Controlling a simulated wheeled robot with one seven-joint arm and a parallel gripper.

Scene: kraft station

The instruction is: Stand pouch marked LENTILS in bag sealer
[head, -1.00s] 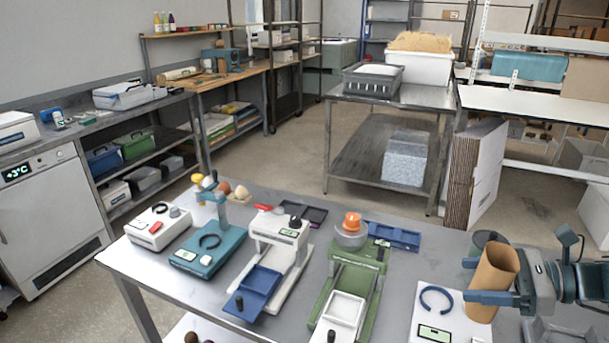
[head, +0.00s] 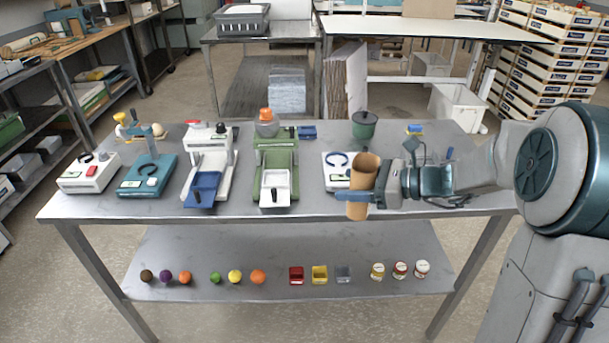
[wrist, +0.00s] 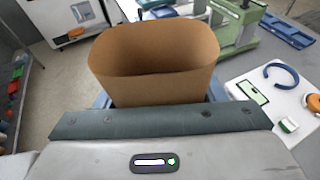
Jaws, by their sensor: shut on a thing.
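My gripper (head: 352,196) is shut on an upright brown kraft pouch (head: 364,172), with blue fingers around its sides. In the wrist view the pouch (wrist: 155,88) is open at the top, and its inside looks empty where it shows. No LENTILS mark is readable. The pouch is over the table's front edge, in front of a white unit with a blue ring (head: 337,160). To the left stand a green machine with a white tray (head: 275,165) and a white machine with a blue tray (head: 208,165). I cannot tell which is the bag sealer.
A teal scale-like unit (head: 148,175) and a white unit with a red part (head: 88,175) stand at the table's left. A dark green canister (head: 364,125) stands behind the pouch.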

